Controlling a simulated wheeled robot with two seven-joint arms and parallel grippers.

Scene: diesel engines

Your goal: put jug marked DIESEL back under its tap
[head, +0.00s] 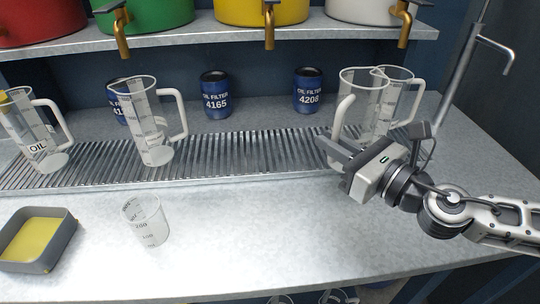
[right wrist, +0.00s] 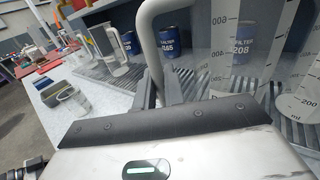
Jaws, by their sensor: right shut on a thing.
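My right gripper (head: 335,150) is shut on the white handle (head: 342,120) of a clear measuring jug (head: 362,95) at the right end of the slatted drip grate (head: 230,150). In the right wrist view this jug (right wrist: 205,45) fills the upper right, its handle between my fingers (right wrist: 160,92). A label beginning with "D" partly shows on it; the rest is hidden. I cannot tell whether its base touches the grate. Brass taps hang above, under the green (head: 122,35), yellow (head: 269,30) and white (head: 404,30) drums. My left gripper is not in view.
Another clear jug (head: 400,85) stands close behind the held one. A jug marked OIL (head: 38,150) and a third jug (head: 150,125) stand on the left. Blue filter cans (head: 215,95) line the back. A beaker (head: 150,225) and a yellow-filled tray (head: 65,245) are in front.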

